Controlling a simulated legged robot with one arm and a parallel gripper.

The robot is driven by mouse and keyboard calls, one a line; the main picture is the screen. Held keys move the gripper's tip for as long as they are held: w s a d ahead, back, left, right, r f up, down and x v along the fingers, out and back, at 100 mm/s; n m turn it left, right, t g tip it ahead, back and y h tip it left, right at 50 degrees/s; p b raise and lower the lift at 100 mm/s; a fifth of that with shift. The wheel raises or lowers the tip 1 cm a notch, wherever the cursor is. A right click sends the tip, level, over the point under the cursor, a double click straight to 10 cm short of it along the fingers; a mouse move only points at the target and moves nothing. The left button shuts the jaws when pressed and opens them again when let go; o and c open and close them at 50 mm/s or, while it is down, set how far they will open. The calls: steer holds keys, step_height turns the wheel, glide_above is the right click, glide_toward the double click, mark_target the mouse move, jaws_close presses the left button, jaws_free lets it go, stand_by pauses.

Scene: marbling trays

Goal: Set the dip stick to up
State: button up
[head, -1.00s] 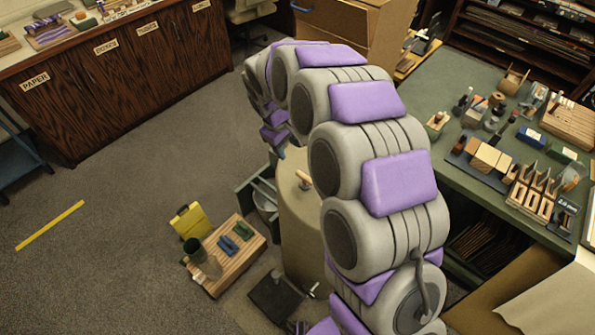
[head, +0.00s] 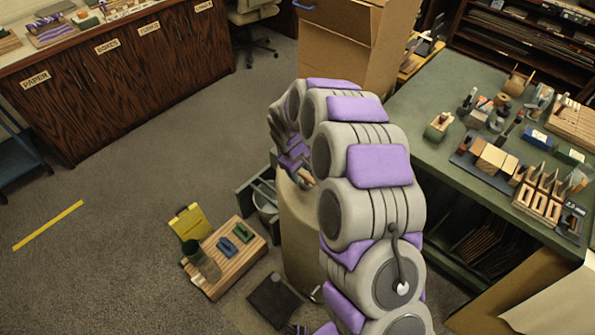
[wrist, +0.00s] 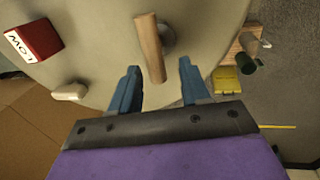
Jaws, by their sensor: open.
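The dip stick appears to be the wooden handle (wrist: 149,47) with a grey round mount, on the top face of the beige drum (wrist: 95,60) in the wrist view. My gripper (wrist: 158,67) is open, with one blue finger on each side of the handle's lower end in the picture. I cannot tell whether either finger touches it. In the head view the drum (head: 298,235) stands beside the green table, and my arm hides most of its top. A bit of the wooden handle (head: 304,178) shows there; the fingers are hidden.
A red block (wrist: 35,40), its label reading LOW upside down, and a cream knob (wrist: 70,91) sit by the drum's top. Left of the drum are a slatted wooden board (head: 225,258) and a yellow case (head: 188,222). The crowded green table (head: 440,160) stands right; open floor lies left.

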steer(key=shift+d+r, duration=0.1)
steer(key=shift+d, duration=0.8)
steer(key=shift+c, duration=0.2)
steer(key=shift+a, duration=0.95)
steer(key=c, duration=0.6)
steer(key=shift+c, duration=0.6)
steer(key=shift+d, duration=0.3)
jaws_close()
